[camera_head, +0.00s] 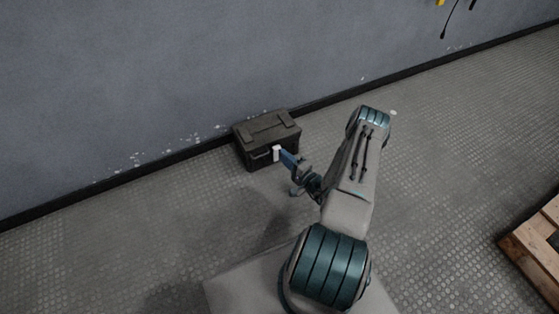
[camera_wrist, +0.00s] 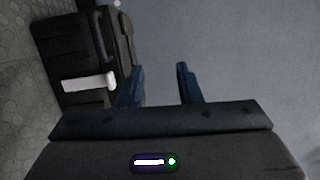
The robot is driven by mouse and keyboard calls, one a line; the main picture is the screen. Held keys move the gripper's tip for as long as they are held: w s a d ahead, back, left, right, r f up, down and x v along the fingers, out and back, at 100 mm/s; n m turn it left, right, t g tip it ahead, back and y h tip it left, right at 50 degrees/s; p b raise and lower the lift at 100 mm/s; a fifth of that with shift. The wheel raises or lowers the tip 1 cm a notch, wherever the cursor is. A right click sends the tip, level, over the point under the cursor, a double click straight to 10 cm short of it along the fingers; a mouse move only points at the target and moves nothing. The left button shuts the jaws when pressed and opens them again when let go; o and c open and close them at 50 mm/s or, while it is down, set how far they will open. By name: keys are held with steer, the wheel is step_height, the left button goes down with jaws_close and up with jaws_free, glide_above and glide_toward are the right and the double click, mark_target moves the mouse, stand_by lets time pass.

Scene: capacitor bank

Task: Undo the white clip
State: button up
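The white clip (camera_head: 276,153) is on the front face of a dark case (camera_head: 254,130) that sits on the floor against the wall. In the wrist view the clip (camera_wrist: 90,83) shows as a pale bar on the case (camera_wrist: 88,38), left of my gripper. My gripper (camera_head: 287,160) is close to the clip in the head view. In the wrist view its two blue fingers (camera_wrist: 160,75) stand apart with nothing between them. The left finger overlaps the edge of the case in the picture. I cannot tell whether it touches the case.
A grey wall (camera_head: 150,70) with a dark skirting strip runs behind the case. A wooden pallet (camera_head: 535,255) lies at the right edge. Yellow and black items (camera_head: 446,12) show on the wall at top right. The floor (camera_head: 110,240) around the case is clear.

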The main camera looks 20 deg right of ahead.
steer(key=s+d+f+m+h+b, duration=0.25)
steer(key=f+h, duration=0.25)
steer(key=f, duration=0.5)
steer(key=b, duration=0.5)
glide_above(277, 155)
steer(key=s, duration=0.3)
steer(key=shift+s+a+r, duration=0.1)
steer(key=shift+s+r, duration=0.05)
steer(key=shift+s, duration=0.05)
jaws_close()
